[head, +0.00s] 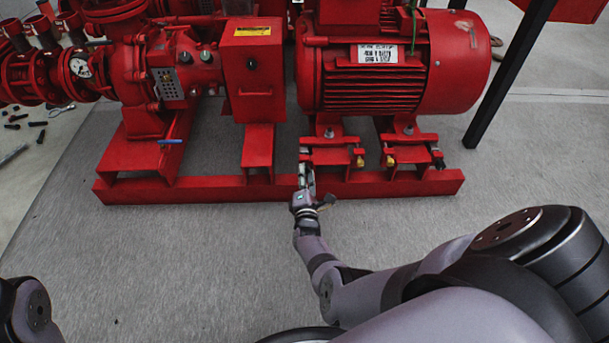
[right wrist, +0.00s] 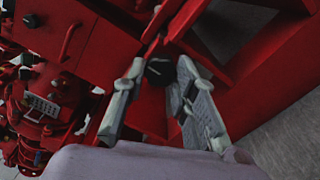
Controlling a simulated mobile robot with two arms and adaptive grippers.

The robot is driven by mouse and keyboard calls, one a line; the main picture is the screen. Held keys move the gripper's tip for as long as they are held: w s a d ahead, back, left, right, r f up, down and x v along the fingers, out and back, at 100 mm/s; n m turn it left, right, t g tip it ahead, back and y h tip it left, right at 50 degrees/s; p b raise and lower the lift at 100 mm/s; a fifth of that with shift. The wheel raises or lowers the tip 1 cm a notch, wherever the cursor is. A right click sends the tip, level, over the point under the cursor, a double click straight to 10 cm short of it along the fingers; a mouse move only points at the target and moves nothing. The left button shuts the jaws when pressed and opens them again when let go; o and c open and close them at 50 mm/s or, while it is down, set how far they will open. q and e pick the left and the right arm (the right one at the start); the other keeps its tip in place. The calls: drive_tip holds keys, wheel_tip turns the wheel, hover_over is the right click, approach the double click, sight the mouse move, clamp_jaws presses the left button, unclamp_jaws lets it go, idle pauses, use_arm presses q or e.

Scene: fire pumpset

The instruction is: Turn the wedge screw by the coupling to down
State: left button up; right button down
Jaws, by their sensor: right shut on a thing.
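The wedge screw (right wrist: 158,70) by the coupling shows in the right wrist view as a dark round head with a pale line on its face. It lies between the two grey fingers of my right gripper (right wrist: 158,76), which is shut on it. In the head view my right gripper (head: 306,170) is at the left front of the motor's feet, close to the red base frame, and hides most of the screw. The red motor (head: 400,65) stands above, with the red coupling guard box (head: 252,80) to its left. My left gripper is out of view.
The red base frame (head: 200,190) runs along the front of the pumpset. Other wedge screws sit at the motor's feet, one with a brass part (head: 390,160). A blue-handled valve (head: 170,141) is at the left. Loose bolts (head: 40,135) lie at far left. The floor in front is clear.

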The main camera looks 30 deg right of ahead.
idle(0.4)
drive_tip(key=c, duration=1.3)
unclamp_jaws()
